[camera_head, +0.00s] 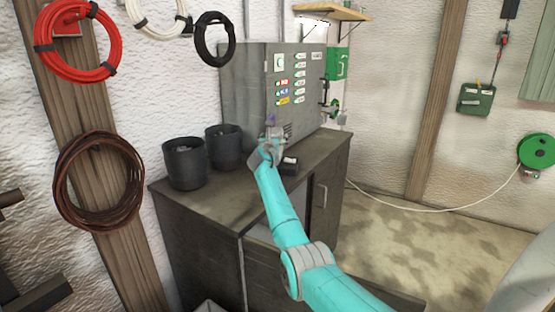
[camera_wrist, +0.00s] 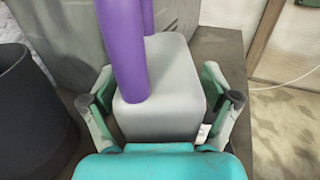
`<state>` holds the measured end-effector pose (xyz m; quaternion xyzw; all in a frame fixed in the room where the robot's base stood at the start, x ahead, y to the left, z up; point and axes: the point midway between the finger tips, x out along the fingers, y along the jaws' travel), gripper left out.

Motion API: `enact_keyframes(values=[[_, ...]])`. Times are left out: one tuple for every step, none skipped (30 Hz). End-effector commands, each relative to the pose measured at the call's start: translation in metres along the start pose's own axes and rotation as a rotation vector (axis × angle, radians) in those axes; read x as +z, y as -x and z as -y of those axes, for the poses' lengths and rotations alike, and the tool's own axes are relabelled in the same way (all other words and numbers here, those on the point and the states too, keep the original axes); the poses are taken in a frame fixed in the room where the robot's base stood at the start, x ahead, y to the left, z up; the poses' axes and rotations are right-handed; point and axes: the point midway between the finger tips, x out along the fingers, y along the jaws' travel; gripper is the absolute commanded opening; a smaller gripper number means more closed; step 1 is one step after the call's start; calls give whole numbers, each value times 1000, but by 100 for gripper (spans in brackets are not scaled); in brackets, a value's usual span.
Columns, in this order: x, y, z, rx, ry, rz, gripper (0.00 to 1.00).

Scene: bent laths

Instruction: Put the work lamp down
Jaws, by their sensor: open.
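The work lamp shows in the wrist view as a grey rounded block (camera_wrist: 165,105) with purple upright bars (camera_wrist: 122,50). In the head view only a small purple bit (camera_head: 271,119) shows past my gripper (camera_head: 270,138); my arm hides most of the rest. In the wrist view my gripper (camera_wrist: 160,102) is open, with one finger on each side of the grey block. There seem to be gaps between the fingers and its sides. The lamp appears upright at the dark cabinet top (camera_head: 215,188); its underside is hidden, so contact cannot be seen.
Two dark pots (camera_head: 184,165) (camera_head: 224,147) stand left on the cabinet; one shows close in the wrist view (camera_wrist: 35,115). A grey panel (camera_head: 245,85) with labels stands behind. A small black box (camera_head: 289,164) lies right of my gripper. The cabinet's right front top is clear.

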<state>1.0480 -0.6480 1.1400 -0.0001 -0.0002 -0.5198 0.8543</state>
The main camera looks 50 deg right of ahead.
Motion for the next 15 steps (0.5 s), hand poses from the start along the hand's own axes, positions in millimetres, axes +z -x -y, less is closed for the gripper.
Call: enact_keyframes(values=[[0,0,0,0,0,0,88],[0,0,0,0,0,0,88],[0,0,0,0,0,0,80],[0,0,0,0,0,0,72],[0,0,0,0,0,0,65],[0,0,0,0,0,0,55],[0,0,0,0,0,0,48],[0,0,0,0,0,0,40],[0,0,0,0,0,0,30],[0,0,0,0,0,0,22],[0,0,0,0,0,0,15],[0,0,0,0,0,0,5],[0,0,0,0,0,0,0],[0,0,0,0,0,0,0],[0,0,0,0,0,0,0]])
